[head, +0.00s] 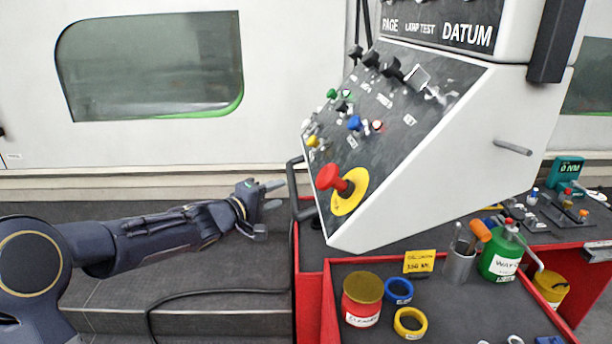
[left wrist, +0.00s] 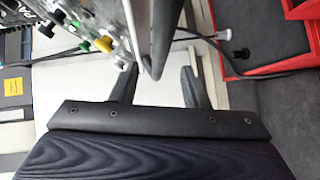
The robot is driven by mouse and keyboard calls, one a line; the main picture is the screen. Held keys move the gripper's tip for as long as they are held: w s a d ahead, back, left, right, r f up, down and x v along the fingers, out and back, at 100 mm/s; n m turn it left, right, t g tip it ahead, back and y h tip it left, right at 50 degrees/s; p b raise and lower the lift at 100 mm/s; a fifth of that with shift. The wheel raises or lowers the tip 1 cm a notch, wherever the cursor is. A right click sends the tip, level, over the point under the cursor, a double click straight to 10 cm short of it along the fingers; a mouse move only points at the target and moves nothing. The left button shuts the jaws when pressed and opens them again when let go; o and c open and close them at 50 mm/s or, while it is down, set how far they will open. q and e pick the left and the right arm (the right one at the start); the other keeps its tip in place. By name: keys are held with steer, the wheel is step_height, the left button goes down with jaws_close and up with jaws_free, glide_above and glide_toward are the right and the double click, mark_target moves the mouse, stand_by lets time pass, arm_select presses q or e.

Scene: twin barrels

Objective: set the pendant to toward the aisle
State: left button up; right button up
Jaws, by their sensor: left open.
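The pendant (head: 440,150) is a large white box with a sloped dark panel of knobs and buttons. Its panel faces left in the head view. A dark bar handle (head: 293,190) stands along its left edge. My left gripper (head: 273,195) is open just left of this handle, fingers pointing at it. In the left wrist view the handle (left wrist: 165,35) shows between the two open fingers (left wrist: 158,78); I cannot tell whether they touch it. Panel knobs show at the upper left there. My right gripper is not in view.
A red emergency button (head: 330,178) on a yellow disc sticks out low on the panel. A red-sided cart (head: 328,300) below carries a cleaner can (head: 362,300), rings, a green can (head: 500,260) and tools. The floor at left is clear.

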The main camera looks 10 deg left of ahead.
mark_target(293, 187)
arm_select(q)
steer(key=x, duration=0.7)
jaws_close()
